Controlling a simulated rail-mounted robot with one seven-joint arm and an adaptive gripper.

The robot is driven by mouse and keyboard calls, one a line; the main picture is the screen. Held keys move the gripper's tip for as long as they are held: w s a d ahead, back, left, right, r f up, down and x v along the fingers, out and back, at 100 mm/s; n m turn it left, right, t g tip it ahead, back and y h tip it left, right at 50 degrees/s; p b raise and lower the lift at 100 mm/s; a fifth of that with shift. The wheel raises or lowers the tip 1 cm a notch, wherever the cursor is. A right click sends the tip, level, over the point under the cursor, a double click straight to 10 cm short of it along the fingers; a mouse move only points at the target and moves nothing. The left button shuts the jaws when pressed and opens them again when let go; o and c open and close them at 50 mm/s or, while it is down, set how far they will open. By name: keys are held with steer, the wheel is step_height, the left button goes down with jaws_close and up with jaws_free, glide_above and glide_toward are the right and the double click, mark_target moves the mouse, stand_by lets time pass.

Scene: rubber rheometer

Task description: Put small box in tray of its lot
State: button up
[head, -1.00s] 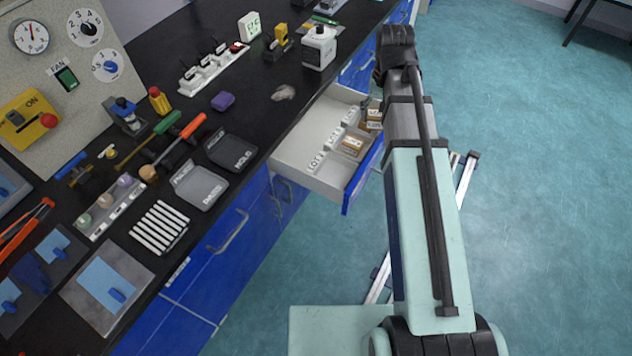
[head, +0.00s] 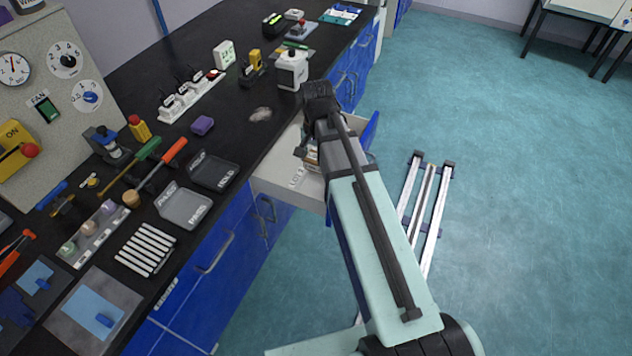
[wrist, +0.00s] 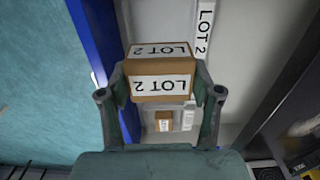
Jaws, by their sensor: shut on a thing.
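In the wrist view a small brown box (wrist: 160,88) with white LOT 2 labels sits between the fingers of my gripper (wrist: 160,95), which is shut on it. The label reads upside down on the near face. Behind it is the open drawer (wrist: 228,75), with a white LOT 2 strip (wrist: 204,30) beside the box in the picture. Another small brown box (wrist: 164,116) with a label lies further down in the drawer.
The blue drawer front (wrist: 94,45) stands at the left in the wrist view.

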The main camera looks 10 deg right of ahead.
mark_target(316, 190)
step_height(316, 190, down, 11)
stand_by(0.6)
steer(key=o, duration=0.9)
steer(key=shift+f, duration=0.1)
steer(key=shift+o, duration=0.2)
step_height(316, 190, up, 12)
steer(key=shift+r, duration=0.15)
